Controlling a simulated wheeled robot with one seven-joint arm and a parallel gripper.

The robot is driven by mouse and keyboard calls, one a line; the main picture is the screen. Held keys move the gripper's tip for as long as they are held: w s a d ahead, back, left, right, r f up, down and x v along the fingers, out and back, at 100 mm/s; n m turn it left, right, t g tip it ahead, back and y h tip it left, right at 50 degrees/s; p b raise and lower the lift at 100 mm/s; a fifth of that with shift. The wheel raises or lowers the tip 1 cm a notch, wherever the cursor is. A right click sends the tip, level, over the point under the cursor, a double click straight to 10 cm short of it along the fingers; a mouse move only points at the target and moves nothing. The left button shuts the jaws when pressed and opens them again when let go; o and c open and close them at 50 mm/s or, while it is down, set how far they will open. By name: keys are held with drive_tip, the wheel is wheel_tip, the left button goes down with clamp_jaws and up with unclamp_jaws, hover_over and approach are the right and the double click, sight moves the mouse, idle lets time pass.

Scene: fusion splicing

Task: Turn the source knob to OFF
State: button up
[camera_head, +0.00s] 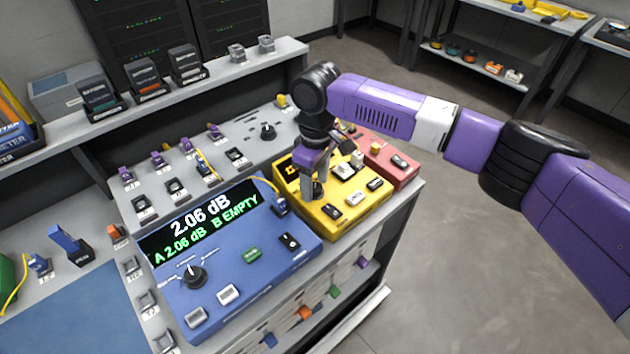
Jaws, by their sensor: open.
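The yellow unit (347,213) sits at the right part of the bench console, between the blue meter and a red unit. A dark round knob (318,190) shows on its top at the left, right under my gripper; I take it as the source knob, but its label and pointer are hidden or too small to read. My gripper (314,187) points down over this knob, open, with its fingers at or just around it. I cannot tell whether they touch it.
The blue meter (265,258) reads 2.06 dB and has its own black knob (194,277). Another black knob (268,131) stands on the grey panel behind. The red unit (386,165) is close on the right. A yellow cable (266,184) runs near the gripper.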

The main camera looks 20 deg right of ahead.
clamp_jaws()
